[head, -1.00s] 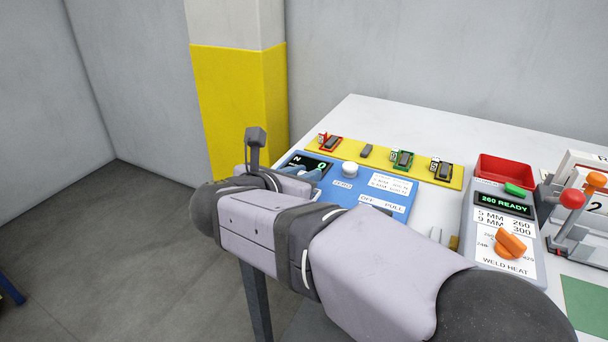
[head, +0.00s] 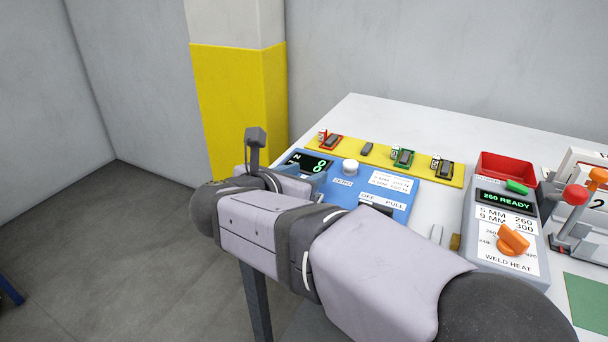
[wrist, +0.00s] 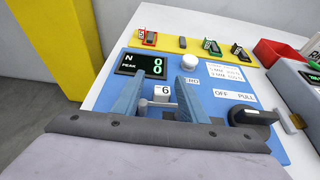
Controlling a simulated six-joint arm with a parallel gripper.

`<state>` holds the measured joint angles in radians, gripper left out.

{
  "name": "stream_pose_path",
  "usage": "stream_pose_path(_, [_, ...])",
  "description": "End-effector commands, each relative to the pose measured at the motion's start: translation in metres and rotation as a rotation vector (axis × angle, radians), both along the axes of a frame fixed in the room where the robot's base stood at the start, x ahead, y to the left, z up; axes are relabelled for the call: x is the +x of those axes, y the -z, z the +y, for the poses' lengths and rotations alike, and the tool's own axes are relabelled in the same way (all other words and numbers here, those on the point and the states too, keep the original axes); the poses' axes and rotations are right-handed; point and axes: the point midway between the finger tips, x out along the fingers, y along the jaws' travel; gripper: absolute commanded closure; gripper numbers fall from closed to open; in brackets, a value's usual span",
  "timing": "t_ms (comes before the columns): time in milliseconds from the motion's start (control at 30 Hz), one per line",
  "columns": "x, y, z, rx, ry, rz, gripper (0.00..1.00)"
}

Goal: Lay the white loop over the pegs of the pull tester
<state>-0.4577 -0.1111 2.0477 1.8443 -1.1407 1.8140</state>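The pull tester is a blue panel (wrist: 215,117) with a dark display (wrist: 143,66) reading zeros, a white knob and an OFF/PULL dial (wrist: 252,117). My gripper (wrist: 165,80) is over its left part, with two blue-grey fingers well apart. In the head view, the tester (head: 345,205) is partly behind my arm.
A yellow strip (head: 385,160) behind the tester bears red, green and black tagged pieces in holders, and one holder looks empty. To the right are a red tray (head: 506,168), a grey weld heat box (head: 503,230) with an orange knob, and a red-ball lever (head: 575,196).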

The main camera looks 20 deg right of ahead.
Motion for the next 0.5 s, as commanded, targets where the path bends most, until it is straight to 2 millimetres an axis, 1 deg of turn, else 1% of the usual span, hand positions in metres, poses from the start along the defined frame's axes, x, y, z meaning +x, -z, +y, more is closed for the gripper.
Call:
stream_pose_path(33, [-0.002, 0.005, 0.001, 0.004, 0.002, 0.008, 0.6])
stream_pose_path(167, [-0.006, 0.002, 0.007, 0.005, 0.0, 0.008, 0.6])
stream_pose_path(500, [-0.035, -0.017, 0.036, 0.005, -0.004, 0.005, 0.6])
